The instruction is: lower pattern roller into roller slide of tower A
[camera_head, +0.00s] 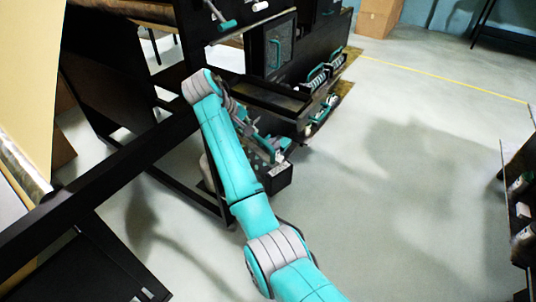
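My teal and grey arm reaches up from the bottom, bends at the top and runs back down behind its own upper part. My gripper (268,150) seems to be at its far end, among grey and teal parts above a black box with a white label (280,172). It is small and partly hidden by the arm, so I cannot tell if it is open or holds anything. I cannot pick out the pattern roller with certainty. A black machine tower (275,45) stands behind; I cannot read which tower it is, and no roller slide is clear.
Silver and teal roller-like parts (318,78) sit on the black machine's right side. A long black beam (110,180) crosses the left. A black shelf (520,200) stands at the right edge. A cardboard box (378,17) is at the back. The grey floor (400,180) is clear at centre right.

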